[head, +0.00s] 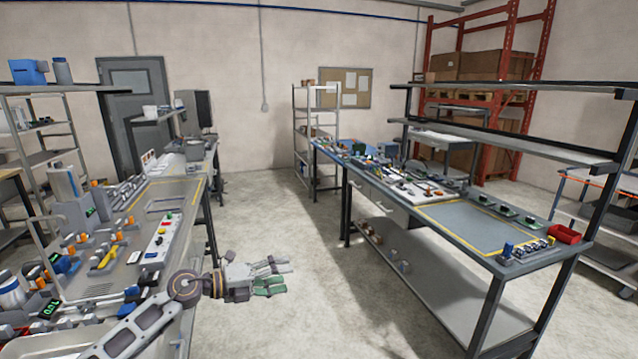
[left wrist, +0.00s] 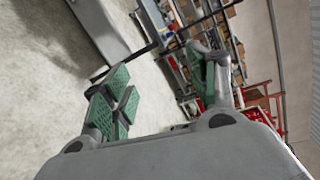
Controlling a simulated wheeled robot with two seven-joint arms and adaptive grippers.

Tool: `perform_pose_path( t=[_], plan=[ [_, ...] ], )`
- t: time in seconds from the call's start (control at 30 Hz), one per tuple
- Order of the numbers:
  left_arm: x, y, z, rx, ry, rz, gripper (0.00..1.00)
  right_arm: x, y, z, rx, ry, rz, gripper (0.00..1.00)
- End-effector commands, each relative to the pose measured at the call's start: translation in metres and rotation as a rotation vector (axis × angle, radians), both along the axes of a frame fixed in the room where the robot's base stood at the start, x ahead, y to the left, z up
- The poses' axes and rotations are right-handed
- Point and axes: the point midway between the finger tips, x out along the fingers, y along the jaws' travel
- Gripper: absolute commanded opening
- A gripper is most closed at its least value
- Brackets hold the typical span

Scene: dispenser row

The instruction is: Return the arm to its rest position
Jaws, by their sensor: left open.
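My left arm comes in from the bottom left in the head view. Its gripper (head: 272,277) is held out over the bare floor, just right of the left bench (head: 195,195). The jaws look empty, and the fingers have green pads. In the left wrist view the gripper (left wrist: 165,90) is open, with its green-padded fingers well apart and nothing between them. My right gripper is out of both views.
The left bench carries dispensers and a control panel with buttons (head: 160,238). The right bench (head: 465,232) has small parts and a red bin (head: 564,233). Clear concrete floor (head: 255,205) lies between the benches. Red racking (head: 485,85) stands at the back right.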

Motion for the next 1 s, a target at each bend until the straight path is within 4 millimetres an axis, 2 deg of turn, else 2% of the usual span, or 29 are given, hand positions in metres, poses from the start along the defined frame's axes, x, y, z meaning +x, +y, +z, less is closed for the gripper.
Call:
perform_pose_path(
  t=[0.03,0.2,0.4,0.53,0.73,1.0],
  plan=[
    [-0.003,-0.008,0.005,-0.057,0.001,0.017,0.59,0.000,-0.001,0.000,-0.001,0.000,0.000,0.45],
    [-0.005,-0.019,0.025,-0.236,0.006,0.103,0.59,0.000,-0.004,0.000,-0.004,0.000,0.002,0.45],
    [-0.005,-0.018,0.042,-0.435,0.039,0.230,0.59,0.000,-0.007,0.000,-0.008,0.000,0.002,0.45],
    [-0.005,-0.010,0.049,-0.555,0.074,0.324,0.59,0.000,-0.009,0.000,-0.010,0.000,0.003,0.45],
    [-0.005,0.010,0.048,-0.717,0.149,0.487,0.59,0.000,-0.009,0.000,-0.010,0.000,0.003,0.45],
    [-0.011,0.046,0.025,-0.896,0.293,0.729,0.59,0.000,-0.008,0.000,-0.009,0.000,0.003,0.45]
  ],
)
